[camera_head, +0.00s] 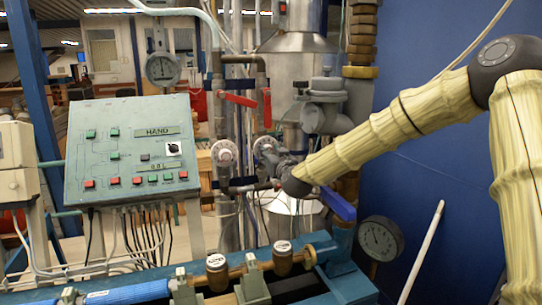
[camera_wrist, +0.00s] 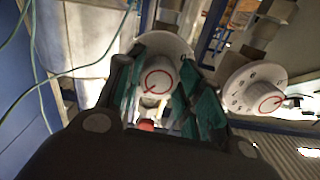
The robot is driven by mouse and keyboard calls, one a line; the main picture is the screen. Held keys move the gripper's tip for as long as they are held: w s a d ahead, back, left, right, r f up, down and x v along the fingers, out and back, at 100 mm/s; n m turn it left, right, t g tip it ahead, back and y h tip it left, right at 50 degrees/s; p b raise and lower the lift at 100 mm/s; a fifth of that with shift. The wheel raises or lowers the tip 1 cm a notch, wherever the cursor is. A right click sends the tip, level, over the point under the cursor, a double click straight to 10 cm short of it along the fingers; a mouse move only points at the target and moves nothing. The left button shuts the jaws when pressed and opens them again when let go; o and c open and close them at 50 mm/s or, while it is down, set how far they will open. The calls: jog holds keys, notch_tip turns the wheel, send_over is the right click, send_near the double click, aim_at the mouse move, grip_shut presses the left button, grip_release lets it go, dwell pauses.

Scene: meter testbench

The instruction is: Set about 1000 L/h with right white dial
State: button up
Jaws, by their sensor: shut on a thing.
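The right white dial (camera_head: 264,145) is on the pipework right of the panel, partly hidden by my gripper (camera_head: 277,157). In the wrist view, which appears upside down, its white knob (camera_wrist: 158,76) with a red ring mark sits between my green-padded fingers (camera_wrist: 158,88). My gripper is shut on this knob. Its scale is mostly covered, so I cannot read the setting. The left white dial (camera_head: 224,153) is free and also shows at the right of the wrist view (camera_wrist: 245,88), with numbers and a red ring mark.
A green control panel (camera_head: 90,150) with buttons and small displays stands at left; its lower display is not clearly legible. Red-handled valves (camera_head: 238,99) are above the dials. A blue lever (camera_head: 338,204) and round gauge (camera_head: 381,238) are at lower right. A blue wall (camera_head: 420,160) is at right.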

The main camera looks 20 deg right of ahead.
jog(key=shift+m+b, duration=0.5)
jog(key=shift+m, duration=0.2)
jog(key=o, duration=1)
jog(key=shift+d, duration=0.1)
jog(key=s, duration=1.2)
jog(key=shift+d, duration=0.2)
